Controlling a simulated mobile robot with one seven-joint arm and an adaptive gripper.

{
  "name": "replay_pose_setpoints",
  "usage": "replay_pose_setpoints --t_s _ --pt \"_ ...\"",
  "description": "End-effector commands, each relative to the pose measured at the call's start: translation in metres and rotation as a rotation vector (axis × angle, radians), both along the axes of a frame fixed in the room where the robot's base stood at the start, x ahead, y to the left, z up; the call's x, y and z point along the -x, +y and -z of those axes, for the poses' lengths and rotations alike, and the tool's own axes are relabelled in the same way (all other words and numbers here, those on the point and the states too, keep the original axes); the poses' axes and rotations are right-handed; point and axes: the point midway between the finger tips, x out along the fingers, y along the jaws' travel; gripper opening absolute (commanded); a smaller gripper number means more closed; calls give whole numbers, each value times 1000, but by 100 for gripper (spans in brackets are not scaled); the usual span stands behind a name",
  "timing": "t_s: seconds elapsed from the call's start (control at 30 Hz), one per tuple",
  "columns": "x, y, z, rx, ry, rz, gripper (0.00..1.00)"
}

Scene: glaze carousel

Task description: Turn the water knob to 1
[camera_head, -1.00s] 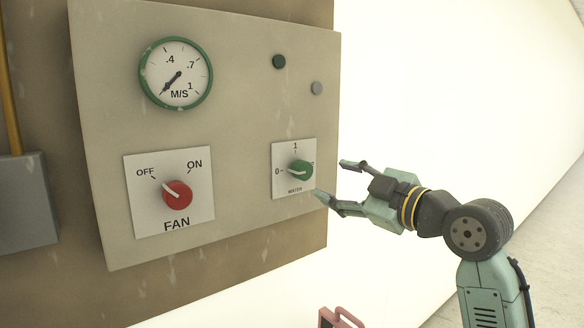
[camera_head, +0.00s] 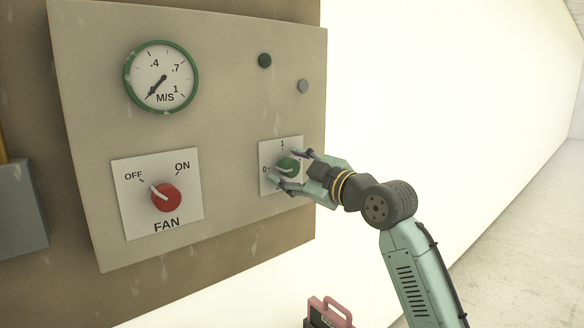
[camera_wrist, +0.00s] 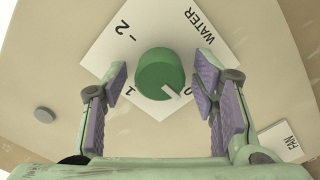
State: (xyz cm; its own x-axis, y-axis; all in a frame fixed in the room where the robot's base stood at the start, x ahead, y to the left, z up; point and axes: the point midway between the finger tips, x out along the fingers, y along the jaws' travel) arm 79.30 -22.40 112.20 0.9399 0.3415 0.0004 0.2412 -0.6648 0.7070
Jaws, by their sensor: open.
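The green water knob (camera_head: 289,165) is on a white plate (camera_head: 267,185) at the right of the panel. It also shows in the wrist view (camera_wrist: 158,75), where its pale pointer is turned toward the 0 mark. The 1 and 2 marks also show on the plate (camera_wrist: 128,48) there. My gripper (camera_head: 290,168) is at the knob; in the wrist view my gripper (camera_wrist: 160,88) is open, with one purple-padded finger on each side of the knob. A gap shows between each pad and the knob.
The red fan knob (camera_head: 166,197) is to the left, its pointer toward OFF. Above it is a round gauge (camera_head: 161,76) with its needle at the low end. A green button (camera_head: 265,61) and a grey button (camera_head: 303,86) are above the water plate. A pink-handled object (camera_head: 329,312) is below.

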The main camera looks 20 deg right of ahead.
Motion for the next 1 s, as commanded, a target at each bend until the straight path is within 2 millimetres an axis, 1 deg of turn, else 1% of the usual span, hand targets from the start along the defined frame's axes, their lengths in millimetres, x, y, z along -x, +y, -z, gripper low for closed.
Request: replay_pose_setpoints --t_s 0.07,0.77,1.0 --pt "0 0 0 0 0 0 52" --pt "0 0 0 0 0 0 6" --pt "0 0 0 -19 7 -1 6"
